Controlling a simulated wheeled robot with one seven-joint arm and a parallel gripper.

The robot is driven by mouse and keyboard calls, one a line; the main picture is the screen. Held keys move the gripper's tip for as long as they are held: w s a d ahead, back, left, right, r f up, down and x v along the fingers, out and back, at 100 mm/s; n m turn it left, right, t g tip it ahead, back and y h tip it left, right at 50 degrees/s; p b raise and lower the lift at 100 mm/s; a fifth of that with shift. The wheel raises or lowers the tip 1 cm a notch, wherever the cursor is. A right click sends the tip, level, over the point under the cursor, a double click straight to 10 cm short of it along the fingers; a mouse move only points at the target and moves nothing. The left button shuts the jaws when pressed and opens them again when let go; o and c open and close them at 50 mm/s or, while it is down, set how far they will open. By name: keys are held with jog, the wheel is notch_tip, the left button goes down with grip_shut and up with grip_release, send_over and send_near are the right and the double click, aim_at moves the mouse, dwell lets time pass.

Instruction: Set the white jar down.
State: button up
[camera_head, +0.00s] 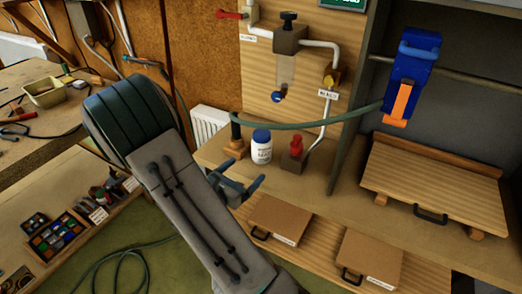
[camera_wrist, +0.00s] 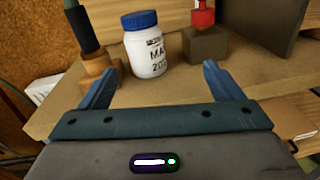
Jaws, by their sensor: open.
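The white jar (camera_head: 261,147) has a blue lid and dark printing on its side. It stands upright on the wooden bench shelf (camera_head: 325,185), between a dark post on a wooden base and a red-topped fitting. In the wrist view the jar (camera_wrist: 146,46) stands beyond my gripper, between the lines of the two fingers. My gripper (camera_head: 245,187) is open and empty near the front edge of the shelf. In the wrist view its blue fingers (camera_wrist: 158,86) are spread wide, with a gap between them and the jar.
The post's wooden base (camera_wrist: 98,74) is close left of the jar. The red fitting's block (camera_wrist: 206,46) is close right. A green hose (camera_head: 310,124) arcs above the jar. Drawers (camera_head: 279,219) lie below the shelf. A sloped wooden board (camera_head: 430,185) is at the right.

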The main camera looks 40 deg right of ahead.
aim_at(262, 133)
jog(key=shift+n+t, duration=0.8)
jog(key=shift+n, duration=0.1)
jog(key=p+x, duration=0.1)
jog(key=x, duration=0.3)
jog(key=w+f+p+x, duration=0.1)
jog(key=x, duration=0.4)
jog(key=p+x, duration=0.1)
jog(key=x, duration=0.4)
jog(key=shift+w+a+f, duration=0.2)
jog(key=shift+a+f, duration=0.1)
jog(key=shift+a, duration=0.05)
jog(key=c, duration=1.4)
jog(key=shift+r, duration=0.15)
jog(key=shift+r+b, duration=0.3)
jog(key=shift+r, duration=4.6)
